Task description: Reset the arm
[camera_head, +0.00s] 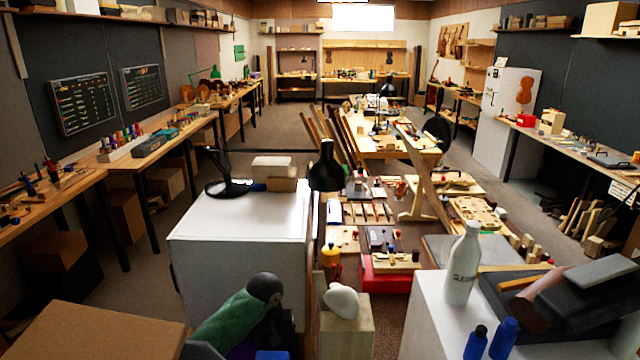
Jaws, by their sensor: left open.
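My left gripper (271,322) is low in the head view, left of centre. It shows as a dark shape at the bottom edge, in front of the white cabinet (240,235). It is open and I see nothing held in it. Its fingertips are hard to make out against the dark and green shapes around it. I cannot make out my right gripper in this view.
A white bottle (463,265) and two blue bottles (504,338) stand at the lower right. A black lamp (326,168) rises by the cabinet. A cardboard box (100,332) is at lower left. Workbenches line both walls, with open floor (285,125) farther back.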

